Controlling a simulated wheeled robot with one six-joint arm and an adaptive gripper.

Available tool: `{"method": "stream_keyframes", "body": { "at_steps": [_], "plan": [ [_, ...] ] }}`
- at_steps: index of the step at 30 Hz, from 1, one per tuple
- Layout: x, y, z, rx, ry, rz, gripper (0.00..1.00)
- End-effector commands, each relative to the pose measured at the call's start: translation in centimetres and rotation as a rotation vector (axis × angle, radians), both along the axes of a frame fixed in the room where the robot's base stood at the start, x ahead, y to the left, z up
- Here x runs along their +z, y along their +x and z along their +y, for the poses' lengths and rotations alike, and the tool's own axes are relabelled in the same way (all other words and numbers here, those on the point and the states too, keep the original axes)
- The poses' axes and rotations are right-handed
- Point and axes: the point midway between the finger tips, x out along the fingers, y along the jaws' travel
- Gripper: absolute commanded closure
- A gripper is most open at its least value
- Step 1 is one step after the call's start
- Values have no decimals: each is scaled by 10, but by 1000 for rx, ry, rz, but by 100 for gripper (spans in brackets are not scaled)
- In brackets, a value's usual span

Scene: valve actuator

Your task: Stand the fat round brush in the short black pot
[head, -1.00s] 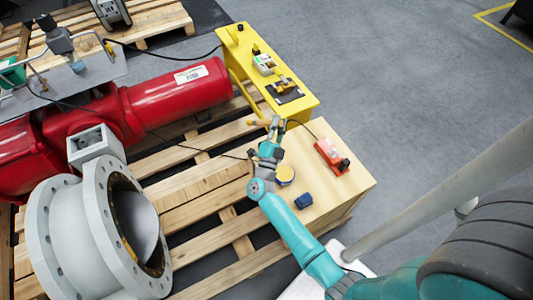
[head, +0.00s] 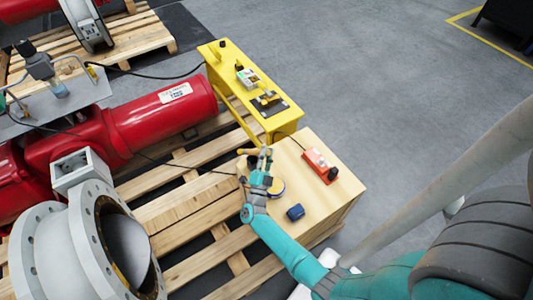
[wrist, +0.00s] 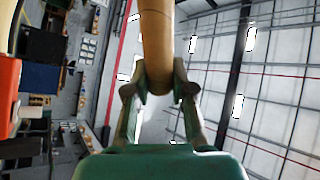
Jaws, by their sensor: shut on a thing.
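My gripper (head: 262,158) is over the left side of the wooden box top in the head view. In the wrist view my gripper (wrist: 157,92) is shut on a tan, rounded handle (wrist: 157,40), which I take to be the brush. The handle runs up out of the picture between the fingers, so its far end is hidden there. A small tan piece (head: 246,151) pokes out left of the gripper in the head view. A small dark shape (head: 253,162) shows beside the fingers; I cannot tell whether it is the short black pot or bristles.
A yellow bench (head: 285,118) stands behind. A pallet (head: 190,235) and red actuator (head: 130,120) lie left.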

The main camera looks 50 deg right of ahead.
Motion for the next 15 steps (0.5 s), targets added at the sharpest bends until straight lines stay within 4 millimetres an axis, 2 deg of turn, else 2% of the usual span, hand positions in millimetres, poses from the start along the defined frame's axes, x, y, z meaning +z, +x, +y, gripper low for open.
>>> {"method": "stream_keyframes", "body": {
  "at_steps": [15],
  "plan": [
    [-8,0,0,-1,1,-1,100]
  ]
}}
